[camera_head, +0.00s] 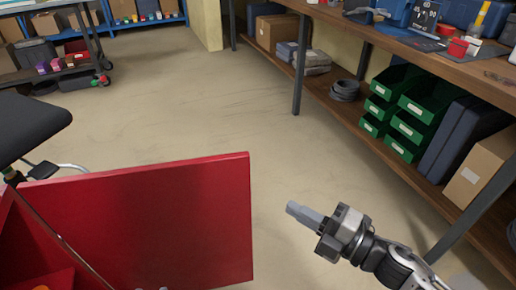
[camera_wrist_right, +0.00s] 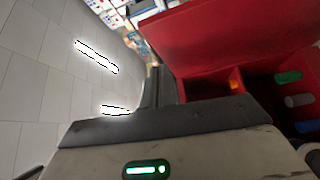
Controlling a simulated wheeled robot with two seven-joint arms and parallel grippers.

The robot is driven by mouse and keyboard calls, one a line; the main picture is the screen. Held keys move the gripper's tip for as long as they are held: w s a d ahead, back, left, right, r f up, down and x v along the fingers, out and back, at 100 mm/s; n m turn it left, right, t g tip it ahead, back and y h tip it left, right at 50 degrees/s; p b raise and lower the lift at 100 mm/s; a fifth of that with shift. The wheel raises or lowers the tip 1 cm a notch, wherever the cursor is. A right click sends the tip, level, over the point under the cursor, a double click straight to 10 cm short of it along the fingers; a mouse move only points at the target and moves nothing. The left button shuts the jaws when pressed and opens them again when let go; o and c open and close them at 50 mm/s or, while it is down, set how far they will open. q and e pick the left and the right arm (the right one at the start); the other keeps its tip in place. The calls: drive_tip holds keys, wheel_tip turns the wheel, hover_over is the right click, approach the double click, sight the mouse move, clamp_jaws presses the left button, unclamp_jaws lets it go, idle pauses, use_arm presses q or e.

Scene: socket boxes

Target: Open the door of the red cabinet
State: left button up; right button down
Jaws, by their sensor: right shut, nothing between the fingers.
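The red cabinet (camera_head: 12,250) is at the lower left of the head view, cut off by the frame. Its red door (camera_head: 150,220) stands swung open, reaching out to the right from the cabinet. The right wrist view shows the door as a red panel (camera_wrist_right: 215,42) and part of the cabinet's inside. My right gripper (camera_head: 292,209) is shut and empty, to the right of the door's free edge with a gap of floor between them. My left gripper is not in view.
Inside the cabinet are a green item (camera_wrist_right: 288,77), a grey one (camera_wrist_right: 298,100) and a blue one (camera_wrist_right: 306,126). A workbench (camera_head: 425,60) with green bins (camera_head: 408,128) runs along the right. A black stool seat (camera_head: 28,125) is at the left. The middle floor is clear.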

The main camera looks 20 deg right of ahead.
drive_tip(key=n, duration=0.1)
drive_tip(key=g, duration=0.1)
approach(243, 173)
drive_tip(key=s+a+x, duration=0.1)
drive_tip(key=x, duration=0.4)
drive_tip(key=shift+w+d+n, duration=0.2)
drive_tip(key=shift+w+n, duration=0.2)
drive_tip(key=shift+w, duration=0.3)
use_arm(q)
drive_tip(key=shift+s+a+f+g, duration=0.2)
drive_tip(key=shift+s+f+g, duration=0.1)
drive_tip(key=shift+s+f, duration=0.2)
use_arm(e)
drive_tip(key=shift+w, duration=0.15)
